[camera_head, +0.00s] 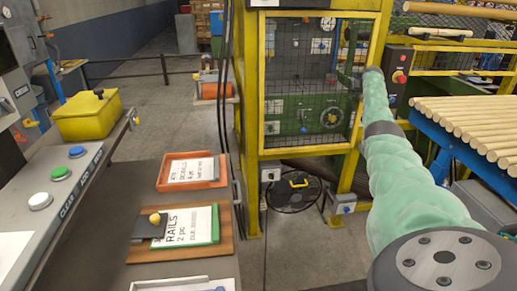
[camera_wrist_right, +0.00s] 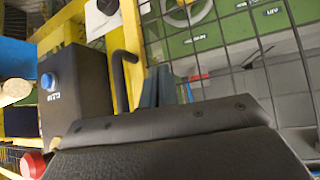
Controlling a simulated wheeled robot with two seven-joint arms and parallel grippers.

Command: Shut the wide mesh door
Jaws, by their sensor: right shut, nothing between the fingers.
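The wide mesh door (camera_head: 290,85) is a dark wire grid in a yellow frame, upright at the upper middle of the head view. Green panels with dials show through it. I cannot tell whether it is fully against its frame. My right arm reaches forward to the door's right side, and my right gripper (camera_head: 350,78) is there, shut and empty. In the right wrist view the gripper fingers (camera_wrist_right: 165,88) are close to the mesh (camera_wrist_right: 235,45), beside a black bent handle (camera_wrist_right: 123,62); contact is unclear. My left gripper is out of view.
A control box with a red button (camera_head: 398,77) is right of the door; it also shows in the wrist view (camera_wrist_right: 75,90). Wooden rods (camera_head: 470,125) lie on a blue rack at right. A bench with an orange tray (camera_head: 163,185) stands at left. The floor before the door is partly clear.

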